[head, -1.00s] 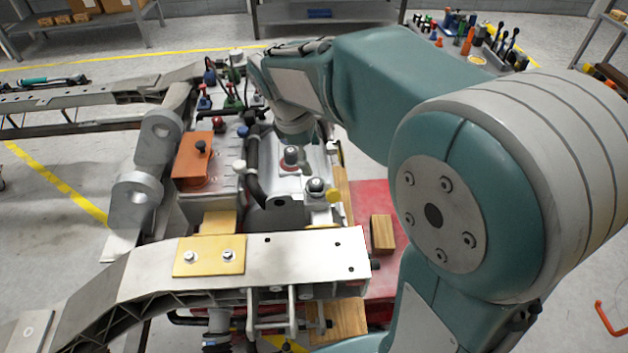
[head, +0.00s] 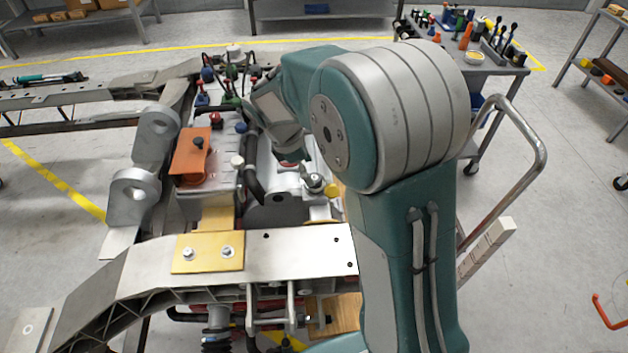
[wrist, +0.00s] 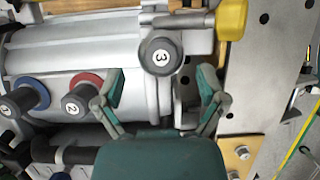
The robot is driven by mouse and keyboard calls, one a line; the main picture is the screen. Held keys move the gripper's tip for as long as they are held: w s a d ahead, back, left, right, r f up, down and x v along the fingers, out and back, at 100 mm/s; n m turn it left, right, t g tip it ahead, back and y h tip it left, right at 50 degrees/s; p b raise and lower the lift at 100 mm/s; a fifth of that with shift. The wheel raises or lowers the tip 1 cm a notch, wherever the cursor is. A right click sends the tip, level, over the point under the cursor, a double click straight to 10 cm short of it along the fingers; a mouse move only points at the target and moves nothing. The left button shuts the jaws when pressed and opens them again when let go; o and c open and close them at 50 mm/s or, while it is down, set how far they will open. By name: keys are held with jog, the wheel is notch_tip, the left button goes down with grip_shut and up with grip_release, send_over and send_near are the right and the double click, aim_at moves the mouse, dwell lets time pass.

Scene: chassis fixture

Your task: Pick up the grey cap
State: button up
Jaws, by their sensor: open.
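Several dark round caps with numbered white labels stand on a silver cylindrical housing (wrist: 75,50). The one labelled 3 (wrist: 160,53) has a grey base and looks like the grey cap; it also shows in the head view (head: 315,181). Caps 1 (wrist: 22,97) and 2 (wrist: 78,100) have blue and red collars, left of my gripper. My gripper (wrist: 160,82) is open and empty. Its two fingers are spread left and right, with cap 3 just beyond the gap between their tips. In the head view my fingertips are hard to make out against the housing.
A yellow knob (wrist: 232,20) sits close right of cap 3. A metal rail (head: 300,252) with a gold plate (head: 208,253) crosses in front. An orange block (head: 191,153) and black hose (head: 252,170) are left of the housing. A tool cart (head: 470,62) stands behind right.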

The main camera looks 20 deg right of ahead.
aim_at(314, 177)
jog(key=x, duration=0.4)
jog(key=shift+d+f, duration=0.15)
jog(key=shift+f, duration=0.05)
jog(key=c, duration=0.9)
